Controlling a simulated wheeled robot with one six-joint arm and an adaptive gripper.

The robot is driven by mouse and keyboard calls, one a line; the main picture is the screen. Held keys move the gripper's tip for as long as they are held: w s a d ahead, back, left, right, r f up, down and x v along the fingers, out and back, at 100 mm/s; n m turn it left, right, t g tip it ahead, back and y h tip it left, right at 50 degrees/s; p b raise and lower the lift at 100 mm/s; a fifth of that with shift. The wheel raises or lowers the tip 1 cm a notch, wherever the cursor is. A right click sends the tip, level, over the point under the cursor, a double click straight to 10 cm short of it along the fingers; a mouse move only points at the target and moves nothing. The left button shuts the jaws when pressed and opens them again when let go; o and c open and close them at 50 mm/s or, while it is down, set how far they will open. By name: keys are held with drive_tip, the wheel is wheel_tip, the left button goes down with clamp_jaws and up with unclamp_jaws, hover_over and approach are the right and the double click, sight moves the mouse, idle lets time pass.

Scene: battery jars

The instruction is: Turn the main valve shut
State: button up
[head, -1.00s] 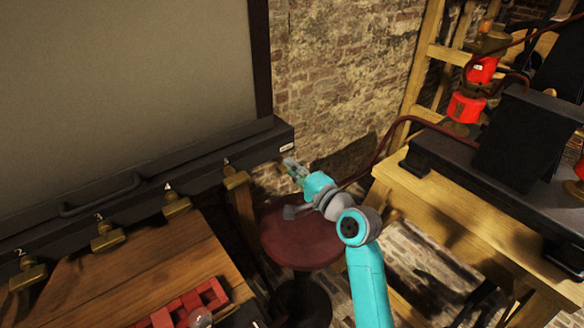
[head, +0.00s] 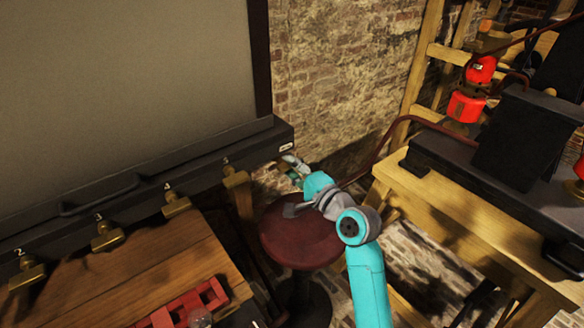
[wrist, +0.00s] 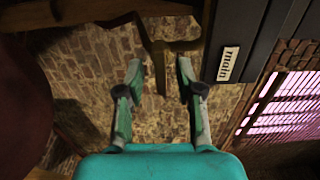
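The label also shows at the pipe's right end in the head view (head: 286,147). My gripper (wrist: 160,72) is open, with one finger on each side of the lever's lower end. A gap shows on both sides, and I cannot tell how deep the lever reaches between the fingers. In the head view my gripper (head: 291,163) is just under the pipe's end and hides most of the valve.
Brass valves numbered 2 to 5, such as valve 5 (head: 236,176), line the pipe to the left. A round red stool (head: 300,238) stands below my arm. A wooden bench (head: 470,205) with dark equipment is to the right. A brick wall (head: 340,80) stands behind.

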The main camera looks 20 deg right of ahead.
drive_tip(key=v, duration=1.2)
idle(0.3)
